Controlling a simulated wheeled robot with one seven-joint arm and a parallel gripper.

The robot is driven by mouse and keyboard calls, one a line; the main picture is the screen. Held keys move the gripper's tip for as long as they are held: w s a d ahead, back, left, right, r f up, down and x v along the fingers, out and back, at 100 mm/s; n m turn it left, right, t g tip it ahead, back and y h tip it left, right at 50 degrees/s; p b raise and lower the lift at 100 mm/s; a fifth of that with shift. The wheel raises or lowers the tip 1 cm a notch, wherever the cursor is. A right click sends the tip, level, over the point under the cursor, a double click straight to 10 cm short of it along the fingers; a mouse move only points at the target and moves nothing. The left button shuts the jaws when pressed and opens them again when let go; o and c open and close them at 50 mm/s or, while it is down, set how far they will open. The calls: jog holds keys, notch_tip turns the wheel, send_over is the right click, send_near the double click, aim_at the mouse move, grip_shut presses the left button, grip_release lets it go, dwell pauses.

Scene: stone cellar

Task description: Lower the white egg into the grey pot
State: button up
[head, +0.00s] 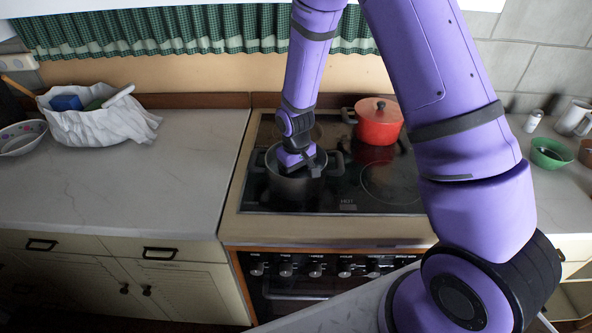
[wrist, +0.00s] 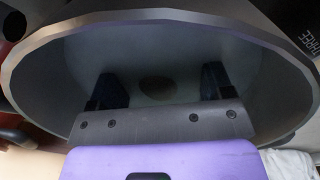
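The grey pot (head: 287,190) stands on the front left of the hob, and its rim and inner wall (wrist: 150,28) fill much of the wrist view. My gripper (wrist: 158,86) reaches down into the pot, with its two dark fingers wide apart. A dim greyish oval (wrist: 157,89), which looks like the egg in shadow, lies on the pot's floor between the fingers, touching neither. Its white colour does not show in this light. In the head view the pot wall and my wrist hide the fingertips and the egg.
A red lidded pot (head: 378,122) stands behind on the right of the black hob (head: 345,198). A white bag (head: 98,124) and a bowl (head: 22,138) sit at the left. A green bowl (head: 551,152) is at the right. The left worktop (head: 170,180) is mostly clear.

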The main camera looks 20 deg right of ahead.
jog(key=s+d+r+t, duration=0.1)
jog(key=s+r, duration=0.2)
jog(key=r, duration=0.6)
jog(key=s+d+r+m, duration=0.1)
jog(key=s+r, duration=0.2)
jog(key=r, duration=0.7)
jog(key=s+d+r+t, duration=0.1)
jog(key=s+d+r, duration=0.15)
jog(key=r, duration=0.65)
jog(key=s+d+r+m+t, duration=0.1)
jog(key=s+r, duration=0.3)
jog(key=s, duration=0.5)
jog(key=s+d+r+m+t, duration=0.1)
jog(key=s+r+t, duration=0.1)
jog(key=s+r, duration=0.3)
jog(key=s, duration=0.4)
jog(key=shift+s+d+r+y, duration=0.2)
jog(key=shift+s+r+y, duration=0.05)
jog(key=shift+r+y, duration=0.05)
